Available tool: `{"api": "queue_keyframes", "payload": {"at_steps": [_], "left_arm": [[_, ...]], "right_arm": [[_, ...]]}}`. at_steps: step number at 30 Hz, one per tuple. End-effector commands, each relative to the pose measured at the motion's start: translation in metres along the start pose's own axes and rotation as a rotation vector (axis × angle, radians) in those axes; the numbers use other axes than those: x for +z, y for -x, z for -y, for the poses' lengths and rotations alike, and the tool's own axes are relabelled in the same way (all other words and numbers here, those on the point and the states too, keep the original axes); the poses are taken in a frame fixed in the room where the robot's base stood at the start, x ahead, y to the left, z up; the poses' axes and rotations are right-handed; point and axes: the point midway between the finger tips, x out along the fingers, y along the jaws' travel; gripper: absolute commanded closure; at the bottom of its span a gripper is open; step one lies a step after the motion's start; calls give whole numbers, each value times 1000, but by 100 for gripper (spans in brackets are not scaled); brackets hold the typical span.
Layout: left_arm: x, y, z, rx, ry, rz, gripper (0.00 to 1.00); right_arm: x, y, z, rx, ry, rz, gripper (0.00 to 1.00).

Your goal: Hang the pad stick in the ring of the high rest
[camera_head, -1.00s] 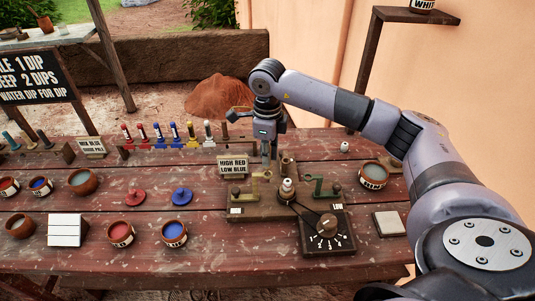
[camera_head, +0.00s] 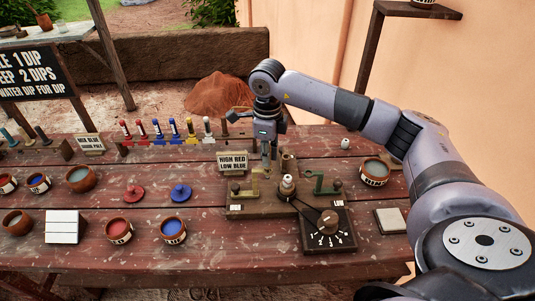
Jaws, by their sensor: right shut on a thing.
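My right gripper (camera_head: 268,147) points straight down behind the wooden fixture (camera_head: 258,211), just right of the "HIGH RED LOW BLUE" sign (camera_head: 232,162). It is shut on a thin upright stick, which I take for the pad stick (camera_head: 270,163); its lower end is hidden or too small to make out. The fixture bears a brass bracket (camera_head: 240,190) on the left, a green bracket (camera_head: 321,184) on the right and a white-topped post between them. Which part is the ring of the high rest is not clear. My left gripper is not in view.
A dial board (camera_head: 328,238) stands in front of the fixture. A labelled pot (camera_head: 374,173) and a pale tile (camera_head: 390,221) are to the right. Paint pots, red and blue discs (camera_head: 180,193) and a white block (camera_head: 64,227) lie left. A rack of coloured sticks stands behind.

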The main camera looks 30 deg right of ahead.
Motion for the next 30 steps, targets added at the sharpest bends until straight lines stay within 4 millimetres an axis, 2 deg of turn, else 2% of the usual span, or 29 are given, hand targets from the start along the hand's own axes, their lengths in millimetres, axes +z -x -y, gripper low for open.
{"api": "queue_keyframes", "payload": {"at_steps": [30], "left_arm": [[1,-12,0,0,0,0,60]], "right_arm": [[0,-12,0,0,0,0,100]]}}
